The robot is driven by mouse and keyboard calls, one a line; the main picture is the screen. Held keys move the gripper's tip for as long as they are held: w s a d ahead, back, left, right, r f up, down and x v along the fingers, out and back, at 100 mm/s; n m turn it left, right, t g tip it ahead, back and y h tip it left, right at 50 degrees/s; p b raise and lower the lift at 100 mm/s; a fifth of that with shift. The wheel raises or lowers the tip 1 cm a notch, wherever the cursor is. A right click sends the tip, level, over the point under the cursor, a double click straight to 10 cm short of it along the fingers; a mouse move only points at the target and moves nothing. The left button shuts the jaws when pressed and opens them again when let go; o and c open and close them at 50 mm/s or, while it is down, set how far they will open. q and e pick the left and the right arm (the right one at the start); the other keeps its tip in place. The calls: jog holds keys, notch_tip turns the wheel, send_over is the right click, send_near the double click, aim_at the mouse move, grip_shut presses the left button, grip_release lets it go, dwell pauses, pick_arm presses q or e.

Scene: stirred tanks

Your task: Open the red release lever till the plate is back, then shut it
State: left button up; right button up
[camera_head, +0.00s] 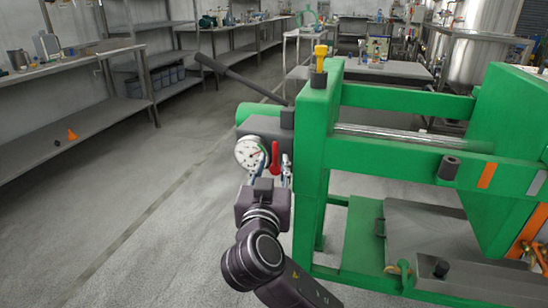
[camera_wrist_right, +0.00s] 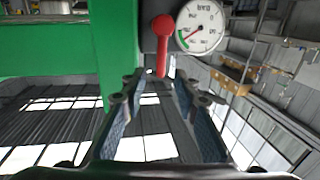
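In the wrist view the red lever (camera_wrist_right: 163,50) also points down, left of the gauge (camera_wrist_right: 200,26). My right gripper (camera_head: 275,174) is just below the lever, fingers pointing up at it. In the wrist view my right gripper (camera_wrist_right: 157,84) is open, and the lever's lower end shows between its fingertips, with gaps on both sides. Which part is the plate I cannot tell. My left gripper is out of view.
A dark pump handle (camera_head: 240,78) slants up left from the press. A yellow knob (camera_head: 320,58) tops its frame, and a shiny rod (camera_head: 400,138) runs right. Metal shelves (camera_head: 80,125) line the left wall; the floor between is clear.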

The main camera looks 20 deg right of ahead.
aim_at(275, 150)
jog(key=x, duration=0.7)
jog(key=shift+w+b, duration=0.3)
jog(key=shift+c, duration=0.3)
grip_shut()
